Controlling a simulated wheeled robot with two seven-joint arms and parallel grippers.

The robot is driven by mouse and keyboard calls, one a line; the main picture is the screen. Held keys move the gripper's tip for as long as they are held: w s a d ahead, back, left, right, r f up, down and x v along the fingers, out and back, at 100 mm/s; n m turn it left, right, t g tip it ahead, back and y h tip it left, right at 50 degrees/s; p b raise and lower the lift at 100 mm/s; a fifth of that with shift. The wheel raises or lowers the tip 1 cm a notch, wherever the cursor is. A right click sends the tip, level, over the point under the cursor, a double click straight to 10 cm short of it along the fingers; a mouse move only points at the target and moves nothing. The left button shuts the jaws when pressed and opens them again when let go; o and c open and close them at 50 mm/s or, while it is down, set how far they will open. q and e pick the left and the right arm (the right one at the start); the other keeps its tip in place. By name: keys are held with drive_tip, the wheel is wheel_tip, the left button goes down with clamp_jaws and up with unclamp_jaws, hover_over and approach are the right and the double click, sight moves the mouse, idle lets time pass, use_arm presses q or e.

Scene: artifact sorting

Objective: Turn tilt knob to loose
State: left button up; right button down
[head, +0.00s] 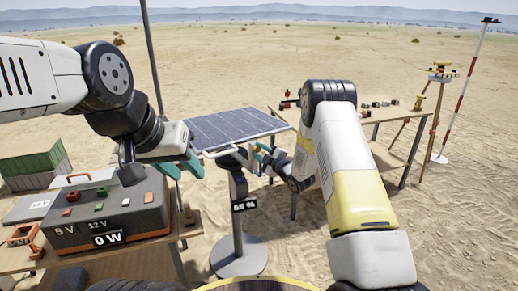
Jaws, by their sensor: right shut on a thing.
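A blue solar panel (228,127) is mounted tilted on a grey post stand (239,220) in the middle of the head view. A small display on the post (244,205) appears to read "55 %". My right gripper (257,158), with teal fingers, is at the head of the stand, just under the panel's near right side. It is shut on what appears to be the tilt knob, which is mostly hidden by the fingers. My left gripper (188,167) is at the panel's near left corner, beside the power box; its finger gap is unclear.
A dark power box (110,215) marked "5 V", "12 V" and "0 W" stands on the left table. A green crate (35,165) is behind it. A wooden table (375,112) with small objects is at the back right, near a tripod (436,95) and striped pole (462,90).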

drive_tip(key=shift+f+n, duration=0.1)
drive_tip(key=shift+n, duration=1.8)
drive_tip(key=c, duration=1.1)
unclamp_jaws()
drive_tip(key=shift+o, duration=0.2)
